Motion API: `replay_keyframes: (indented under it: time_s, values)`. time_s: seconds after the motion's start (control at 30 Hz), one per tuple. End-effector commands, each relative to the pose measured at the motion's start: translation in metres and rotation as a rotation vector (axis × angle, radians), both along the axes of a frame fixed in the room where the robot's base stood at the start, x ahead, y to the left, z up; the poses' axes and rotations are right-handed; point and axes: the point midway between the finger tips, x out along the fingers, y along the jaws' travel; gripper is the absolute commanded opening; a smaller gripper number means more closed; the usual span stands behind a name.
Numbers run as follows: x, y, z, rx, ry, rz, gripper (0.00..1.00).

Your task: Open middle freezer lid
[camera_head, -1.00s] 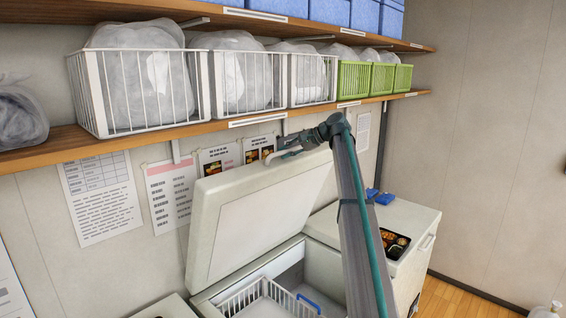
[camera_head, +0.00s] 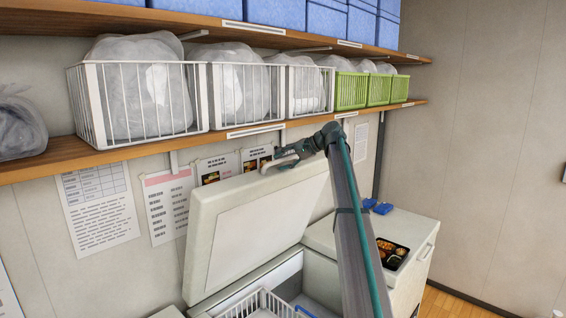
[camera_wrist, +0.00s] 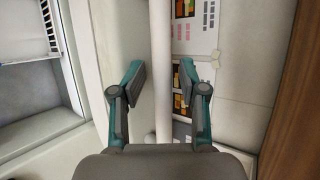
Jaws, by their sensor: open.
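The middle freezer lid (camera_head: 250,235) stands raised and tilted back toward the wall, its inner face showing. Part of the open freezer's inside shows below it, with a white wire basket (camera_head: 262,302). The lid's white handle (camera_head: 268,164) is at its top edge, and its bar runs upright through the middle of the wrist view (camera_wrist: 161,70). My gripper (camera_wrist: 162,78) is open, one finger on each side of the bar, with gaps visible. In the head view my gripper (camera_head: 280,160) is at the handle, partly hidden by my wrist.
A wooden shelf (camera_head: 60,157) with white and green baskets runs just above the lid and my wrist. Papers (camera_head: 168,205) hang on the wall behind. The right freezer (camera_head: 412,228) is shut, with a bento tray (camera_head: 391,254) and blue items (camera_head: 378,207) on top.

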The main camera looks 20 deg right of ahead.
Motion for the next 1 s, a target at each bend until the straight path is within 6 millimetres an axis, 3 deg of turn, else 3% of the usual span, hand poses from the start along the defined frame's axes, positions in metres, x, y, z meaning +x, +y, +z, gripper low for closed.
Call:
replay_keyframes:
  time_s: [0.27,0.7,1.0]
  values:
    - [-0.010,-0.017,0.012,-0.001,-0.001,-0.002,0.43]
    - [-0.045,-0.074,0.053,-0.001,-0.001,-0.002,0.43]
    - [-0.054,-0.087,0.063,0.001,-0.001,0.000,0.43]
